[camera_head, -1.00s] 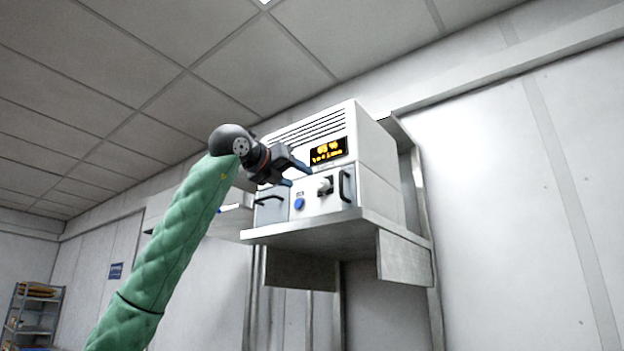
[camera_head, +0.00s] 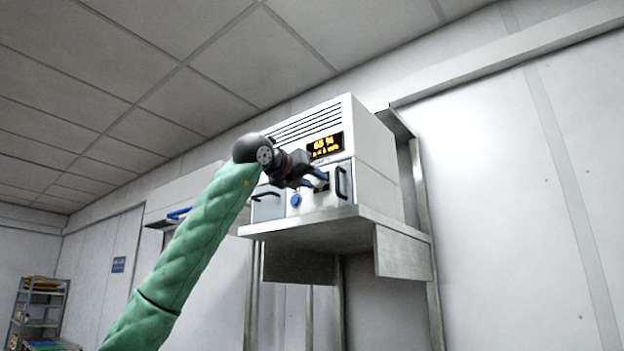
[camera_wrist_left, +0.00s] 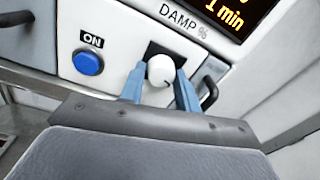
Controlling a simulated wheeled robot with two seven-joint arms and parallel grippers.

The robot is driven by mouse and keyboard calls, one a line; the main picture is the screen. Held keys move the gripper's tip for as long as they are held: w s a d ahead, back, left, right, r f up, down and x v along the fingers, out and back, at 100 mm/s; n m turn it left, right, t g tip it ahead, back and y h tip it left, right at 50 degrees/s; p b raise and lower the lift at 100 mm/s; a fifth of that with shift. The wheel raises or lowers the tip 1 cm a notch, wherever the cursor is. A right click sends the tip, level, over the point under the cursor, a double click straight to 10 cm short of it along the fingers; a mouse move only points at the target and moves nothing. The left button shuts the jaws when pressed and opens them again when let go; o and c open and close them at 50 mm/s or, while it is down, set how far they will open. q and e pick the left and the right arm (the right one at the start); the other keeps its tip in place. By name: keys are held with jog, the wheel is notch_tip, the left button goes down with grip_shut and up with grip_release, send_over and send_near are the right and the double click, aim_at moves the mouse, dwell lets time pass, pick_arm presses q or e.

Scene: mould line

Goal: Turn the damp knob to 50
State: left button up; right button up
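The damp knob (camera_wrist_left: 160,71) is a round white knob with a dark mark at its lower right. It sits on a dark backing below the "DAMP %" label in the left wrist view. My left gripper (camera_wrist_left: 161,72) has its blue fingers on either side of the knob, with seemingly narrow gaps; firm contact cannot be made out. In the head view my left gripper (camera_head: 324,181) is at the machine's front and mostly hides the knob. The display (camera_head: 325,146) shows yellow digits that seem to read 65 %. My right gripper is not in view.
A blue ON button (camera_wrist_left: 88,62) is left of the knob. A dark handle (camera_head: 341,183) stands close on its right, and another handle (camera_head: 266,193) is at the left. The machine (camera_head: 372,150) rests on a metal shelf (camera_head: 345,222). A rack (camera_head: 40,306) stands far left.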

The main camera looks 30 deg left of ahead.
pick_arm(q)
jog(key=c, duration=0.5)
jog(key=shift+o, duration=0.2)
